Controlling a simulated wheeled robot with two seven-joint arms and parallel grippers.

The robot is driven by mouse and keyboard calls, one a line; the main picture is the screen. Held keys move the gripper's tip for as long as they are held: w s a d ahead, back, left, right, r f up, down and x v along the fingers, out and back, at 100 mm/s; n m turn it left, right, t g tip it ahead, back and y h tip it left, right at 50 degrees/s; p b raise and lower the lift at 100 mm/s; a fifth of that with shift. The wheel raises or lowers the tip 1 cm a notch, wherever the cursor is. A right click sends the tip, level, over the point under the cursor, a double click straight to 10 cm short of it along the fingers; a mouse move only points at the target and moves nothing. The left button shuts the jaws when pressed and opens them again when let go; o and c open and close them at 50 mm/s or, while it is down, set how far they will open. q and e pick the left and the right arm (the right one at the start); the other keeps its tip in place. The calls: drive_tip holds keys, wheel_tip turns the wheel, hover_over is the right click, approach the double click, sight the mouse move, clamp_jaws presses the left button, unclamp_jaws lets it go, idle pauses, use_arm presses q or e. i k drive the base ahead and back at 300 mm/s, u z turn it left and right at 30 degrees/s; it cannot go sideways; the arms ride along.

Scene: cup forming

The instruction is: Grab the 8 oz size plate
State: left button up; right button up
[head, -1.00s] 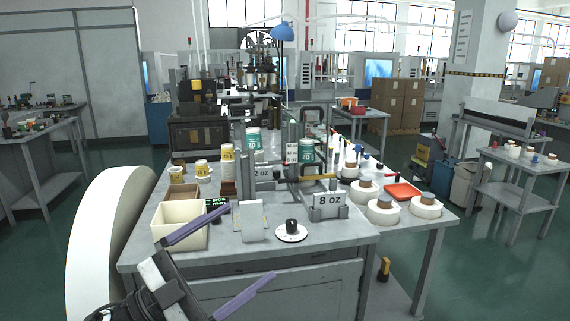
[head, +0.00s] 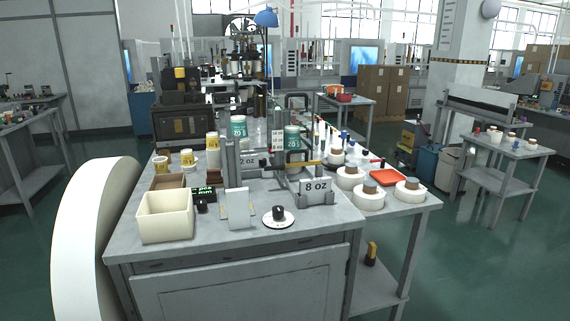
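The plate marked "8 OZ" (head: 316,187) stands upright on the front right part of the grey workbench (head: 240,241), its label facing me. Another plate, whose label reads about "2 OZ" (head: 248,161), stands farther back and is partly hidden behind bench fixtures. Neither of my grippers shows in the head view, and nothing of mine touches the 8 oz plate.
A cream bin (head: 165,216) stands at the bench's front left. A white stand (head: 238,208) and a round white disc with a black knob (head: 278,218) are left of the 8 oz plate. Several white rolls (head: 369,198) and a red tray (head: 384,177) lie to its right.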

sight(316, 190)
drive_tip(key=z, duration=1.6)
drive_tip(key=i, duration=1.95)
drive_tip(key=u, duration=2.55)
